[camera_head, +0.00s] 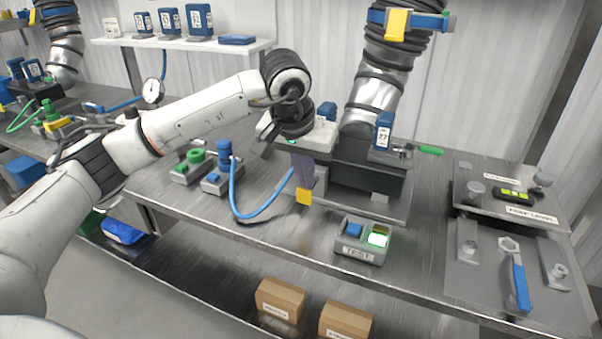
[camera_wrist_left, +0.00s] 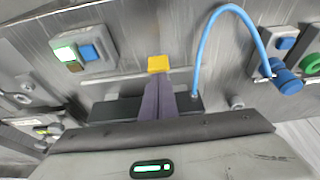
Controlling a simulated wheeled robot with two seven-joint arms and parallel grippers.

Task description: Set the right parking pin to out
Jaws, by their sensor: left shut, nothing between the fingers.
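A green bar (camera_head: 430,150) sticks out at the right side of the dark machine base (camera_head: 365,181), by a blue-and-grey block labelled 27 (camera_head: 384,132). It looks like the right parking pin, but I cannot tell for sure or read whether it is in or out. My left gripper (camera_head: 305,194) is shut and empty, with its yellow tips pointing down in front of the machine's left part, left of and apart from the green bar. In the left wrist view its yellow tips (camera_wrist_left: 158,65) are together. My right gripper is not in view.
A test box (camera_head: 347,252) with a blue and a lit green button sits near the bench's front edge. A blue hose (camera_head: 237,208) loops left of my gripper. At the right are a KEEP LEVEL plate (camera_head: 532,214) and a blue-handled wrench (camera_head: 520,282).

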